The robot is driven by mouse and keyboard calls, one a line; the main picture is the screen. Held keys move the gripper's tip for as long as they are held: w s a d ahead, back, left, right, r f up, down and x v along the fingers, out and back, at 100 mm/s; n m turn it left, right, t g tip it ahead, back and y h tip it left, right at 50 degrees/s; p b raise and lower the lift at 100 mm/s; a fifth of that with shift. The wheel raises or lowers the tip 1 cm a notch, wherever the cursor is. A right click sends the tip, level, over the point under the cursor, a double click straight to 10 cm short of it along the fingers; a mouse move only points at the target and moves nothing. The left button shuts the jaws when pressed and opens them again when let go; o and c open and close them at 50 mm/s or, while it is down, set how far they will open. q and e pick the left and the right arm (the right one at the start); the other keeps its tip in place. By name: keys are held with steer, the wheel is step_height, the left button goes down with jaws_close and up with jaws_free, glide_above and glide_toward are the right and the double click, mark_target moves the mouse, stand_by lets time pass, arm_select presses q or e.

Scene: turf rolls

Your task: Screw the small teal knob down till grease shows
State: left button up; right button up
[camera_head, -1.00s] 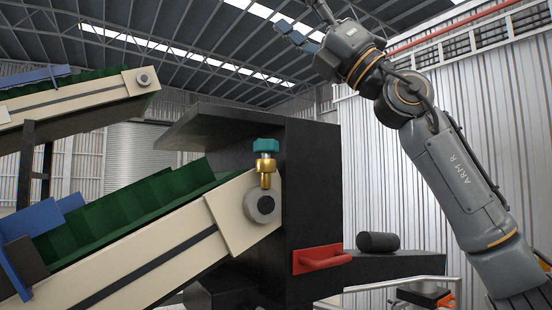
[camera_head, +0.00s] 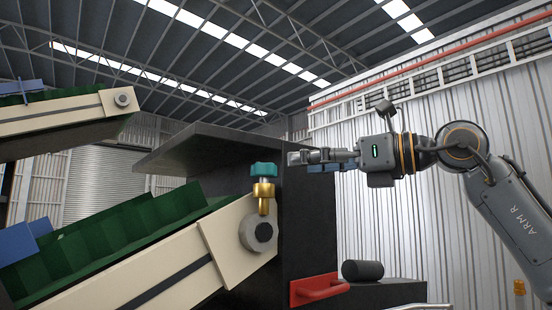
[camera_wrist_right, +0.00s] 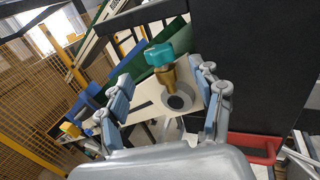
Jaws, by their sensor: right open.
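The small teal knob (camera_head: 263,170) sits on top of a brass cup (camera_head: 263,190), above the dark round roller end of the cream conveyor frame. My right gripper (camera_head: 298,158) reaches in from the right, level with the knob's top and a little to its right. In the right wrist view the knob (camera_wrist_right: 160,54) appears between and beyond the two open fingers (camera_wrist_right: 160,100), and nothing is between the pads. The brass cup (camera_wrist_right: 166,76) shows below the knob. No grease can be made out. My left gripper is not in view.
The cream conveyor (camera_head: 150,265) carries a green ribbed belt (camera_head: 110,235). A black housing (camera_head: 310,225) stands right behind the knob, with an overhanging plate above. A red handle (camera_head: 318,289) juts from its lower front, near a dark cylinder (camera_head: 362,270).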

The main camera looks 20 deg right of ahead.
mark_target(276, 167)
steer(key=p+x, duration=0.2)
steer(key=x, duration=0.4)
steer(key=shift+a+r, duration=0.1)
steer(key=shift+w+a, duration=0.3)
steer(key=shift+w, duration=0.1)
